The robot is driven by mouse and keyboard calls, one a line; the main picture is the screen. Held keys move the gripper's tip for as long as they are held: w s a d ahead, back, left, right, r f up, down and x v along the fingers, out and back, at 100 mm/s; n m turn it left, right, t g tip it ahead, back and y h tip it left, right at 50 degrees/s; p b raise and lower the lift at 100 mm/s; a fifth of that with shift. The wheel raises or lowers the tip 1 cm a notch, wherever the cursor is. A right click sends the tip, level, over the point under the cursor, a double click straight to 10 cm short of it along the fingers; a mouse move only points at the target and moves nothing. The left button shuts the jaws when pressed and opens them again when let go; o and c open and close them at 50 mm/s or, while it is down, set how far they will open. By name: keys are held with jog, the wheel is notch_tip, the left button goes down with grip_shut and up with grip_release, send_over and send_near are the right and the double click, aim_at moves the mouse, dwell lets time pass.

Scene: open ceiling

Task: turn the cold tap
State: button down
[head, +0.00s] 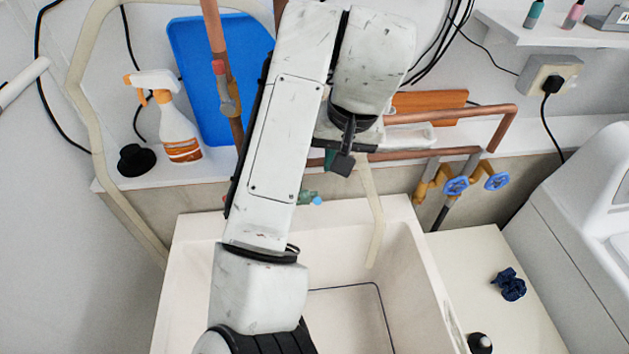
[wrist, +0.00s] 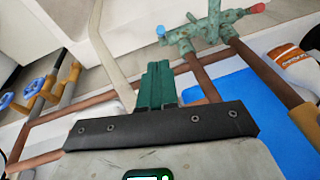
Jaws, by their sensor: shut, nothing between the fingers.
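The tap is a green, weathered fitting above the white sink. In the wrist view the tap body (wrist: 208,32) has a blue-ended handle (wrist: 161,33) on the left and a red-ended handle (wrist: 257,8) on the right. My gripper (head: 333,160) is above the blue end in the head view and partly hidden by my wrist. In the wrist view its green fingers (wrist: 158,87) are together and empty, apart from the blue handle.
The white sink (head: 410,245) lies below. Copper pipes (head: 450,120) and blue-wheeled valves (head: 456,186) are on the right. A pale hose (head: 373,215) hangs into the sink beside my gripper. A spray bottle (head: 178,130) and blue board (head: 190,60) stand left.

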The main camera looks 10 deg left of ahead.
aim_at(317, 197)
jog(key=x, duration=1)
jog(key=shift+s+a, duration=0.1)
